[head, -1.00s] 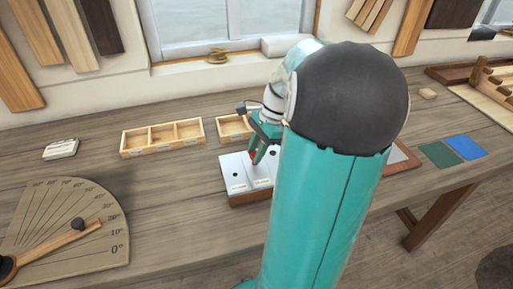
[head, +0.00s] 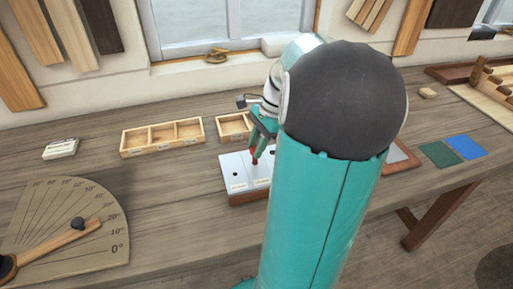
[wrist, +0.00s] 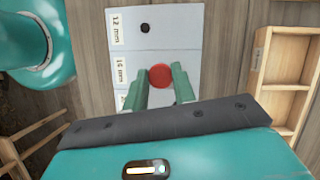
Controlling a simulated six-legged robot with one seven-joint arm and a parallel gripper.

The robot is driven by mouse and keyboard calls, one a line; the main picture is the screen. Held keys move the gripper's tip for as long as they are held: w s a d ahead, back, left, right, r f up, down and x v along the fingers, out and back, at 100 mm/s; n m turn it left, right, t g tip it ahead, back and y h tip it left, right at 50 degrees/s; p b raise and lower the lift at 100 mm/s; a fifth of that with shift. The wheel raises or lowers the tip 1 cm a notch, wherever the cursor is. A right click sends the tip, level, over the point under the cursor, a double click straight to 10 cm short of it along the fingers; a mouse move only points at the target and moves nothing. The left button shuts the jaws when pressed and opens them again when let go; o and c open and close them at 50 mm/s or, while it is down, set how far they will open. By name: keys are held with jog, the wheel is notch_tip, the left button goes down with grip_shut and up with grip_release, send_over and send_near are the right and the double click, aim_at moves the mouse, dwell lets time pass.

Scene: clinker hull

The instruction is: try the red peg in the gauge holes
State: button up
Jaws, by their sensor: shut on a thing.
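The red peg (head: 254,156) is between the fingers of my gripper (head: 259,143), which is shut on it. In the head view its lower part shows below the fingers, over the pale gauge plate (head: 229,164). In the wrist view the round red peg top (wrist: 161,76) covers the middle section of the gauge plate (wrist: 180,45), beside a label that seems to read 16 mm. The 12 mm hole (wrist: 145,28) is dark and empty. I cannot tell whether the peg's tip is in a hole or above it. My arm hides the plate's right part.
A wooden compartment tray (head: 162,138) stands behind left of the plate, with a smaller one (head: 233,127) behind it. A protractor board (head: 65,225) lies at front left, and a stack of white cards (head: 61,149) at far left. Green and blue squares (head: 465,147) lie at right.

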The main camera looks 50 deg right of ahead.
jog(key=shift+r, duration=1.65)
